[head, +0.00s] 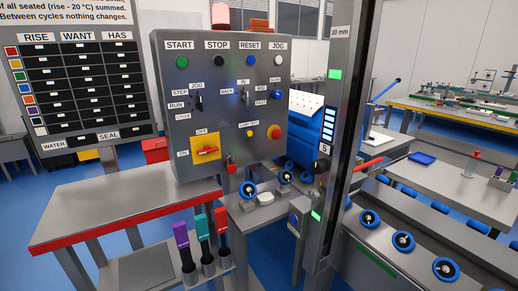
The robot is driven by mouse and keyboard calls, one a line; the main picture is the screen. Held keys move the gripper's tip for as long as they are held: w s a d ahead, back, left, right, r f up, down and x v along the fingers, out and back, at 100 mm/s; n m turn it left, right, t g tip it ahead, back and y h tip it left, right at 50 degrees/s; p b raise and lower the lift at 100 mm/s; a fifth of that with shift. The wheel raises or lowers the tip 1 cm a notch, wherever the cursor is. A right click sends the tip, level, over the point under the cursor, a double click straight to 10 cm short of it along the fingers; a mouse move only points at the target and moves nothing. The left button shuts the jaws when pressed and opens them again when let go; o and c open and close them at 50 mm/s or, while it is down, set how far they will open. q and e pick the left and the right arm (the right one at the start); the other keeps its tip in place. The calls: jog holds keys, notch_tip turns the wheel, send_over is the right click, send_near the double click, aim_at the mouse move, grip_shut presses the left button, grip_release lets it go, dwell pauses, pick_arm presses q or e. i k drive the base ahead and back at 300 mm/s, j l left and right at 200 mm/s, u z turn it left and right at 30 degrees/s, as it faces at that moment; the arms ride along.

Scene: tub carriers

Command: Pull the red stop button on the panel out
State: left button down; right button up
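The control panel (188,120) is a grey box standing upright left of the middle in the head view. The red stop button (274,132) is a round mushroom head on a yellow collar at the panel's lower right. From this angle I cannot tell whether it is pushed in or out. Neither of my grippers shows in this view, and nothing touches the button.
A red-edged steel table (110,205) stands in front left of the panel. A dark upright post (343,120) rises just right of it. Purple, teal and red-handled tools (202,228) stand in holders below. A board (80,85) hangs at left.

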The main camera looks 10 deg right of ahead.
aim_at(276, 134)
jog(key=i+j+z, duration=0.1)
jog(key=j, duration=0.25)
jog(key=i+j+z, duration=0.15)
jog(key=i+j, duration=0.15)
jog(key=i+j+z, duration=0.1)
jog(key=j, duration=0.4)
